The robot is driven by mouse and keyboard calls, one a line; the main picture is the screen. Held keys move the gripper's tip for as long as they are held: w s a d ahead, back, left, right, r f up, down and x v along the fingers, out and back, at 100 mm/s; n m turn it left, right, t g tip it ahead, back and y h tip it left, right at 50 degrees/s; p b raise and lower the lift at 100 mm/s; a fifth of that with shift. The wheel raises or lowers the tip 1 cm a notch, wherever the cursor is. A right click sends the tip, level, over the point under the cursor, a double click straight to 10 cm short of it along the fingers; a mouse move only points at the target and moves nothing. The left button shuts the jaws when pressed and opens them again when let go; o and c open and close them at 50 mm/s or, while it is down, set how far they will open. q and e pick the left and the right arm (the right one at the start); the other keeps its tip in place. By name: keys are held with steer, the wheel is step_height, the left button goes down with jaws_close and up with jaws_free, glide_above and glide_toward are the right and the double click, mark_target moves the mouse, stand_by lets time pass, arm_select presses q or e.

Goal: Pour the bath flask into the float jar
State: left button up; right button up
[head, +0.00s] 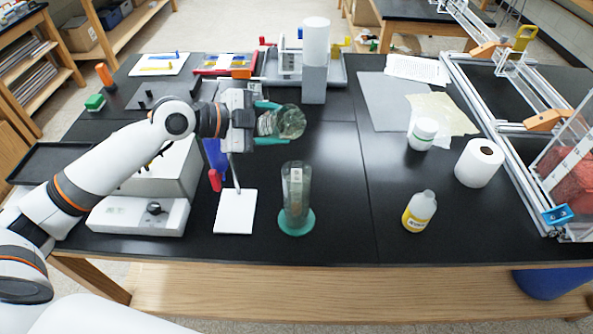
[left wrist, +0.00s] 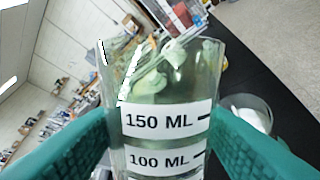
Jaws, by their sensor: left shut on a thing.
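My left gripper (head: 268,123) has teal fingers and is shut on a clear glass vessel, the bath flask (head: 291,122). It holds the flask above the table, tipped, with its far end to the right in the head view. In the left wrist view the flask (left wrist: 165,100) stands between the fingers, with 150 ML and 100 ML labels and greenish glass. The float jar (head: 296,195) is a tall clear cylinder on a round teal base, upright on the table below the flask. A clear round rim with something white inside, likely the jar (left wrist: 249,114), shows at right in the wrist view. My right gripper is not in view.
A white plate stand (head: 235,211) is left of the jar. A yellow-labelled bottle (head: 419,211), a paper roll (head: 479,163) and a white jar (head: 422,134) stand to the right. A tall grey-white block (head: 315,60) stands behind the flask.

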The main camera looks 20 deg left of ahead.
arm_select(q)
steer(key=a+r+n+h+b, duration=0.1)
steer(key=b, duration=0.1)
steer(key=w+a+r+n+h+b, duration=0.1)
steer(key=n+b, duration=0.1)
steer(key=w+a+r+n+h+b, duration=0.1)
steer(key=n+h+b, duration=0.1)
steer(key=b, duration=0.1)
steer(key=shift+a+r, duration=0.2)
steer(key=shift+r, duration=0.2)
steer(key=r, duration=0.1)
steer(key=r+n, duration=0.1)
steer(key=r, duration=0.1)
steer(key=a+r+n+h, duration=0.1)
steer(key=r, duration=0.1)
steer(key=shift+w, duration=0.25)
steer(key=shift+f, duration=0.15)
